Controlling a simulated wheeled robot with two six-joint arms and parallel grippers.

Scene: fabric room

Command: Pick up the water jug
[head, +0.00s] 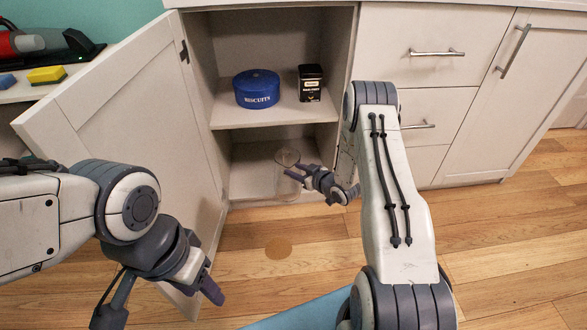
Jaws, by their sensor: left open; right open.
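The water jug (287,160) looks like a clear, see-through vessel standing upright on the lower shelf of the open cabinet, near its front. Its outline is faint, and my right gripper hides part of it. My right gripper (297,176) is open at the jug's right side, with its fingers pointing left across it. I cannot tell whether they touch it. My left gripper (207,289) is low at the left, in front of the open cabinet door and away from the jug. Its fingers are partly hidden.
The cabinet door (130,110) stands open to the left. A blue biscuit tin (257,90) and a small black box (311,83) stand on the upper shelf (227,115). Closed drawers (433,45) are to the right. A yellow sponge (47,75) lies at the upper left. Wooden floor is clear at the right.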

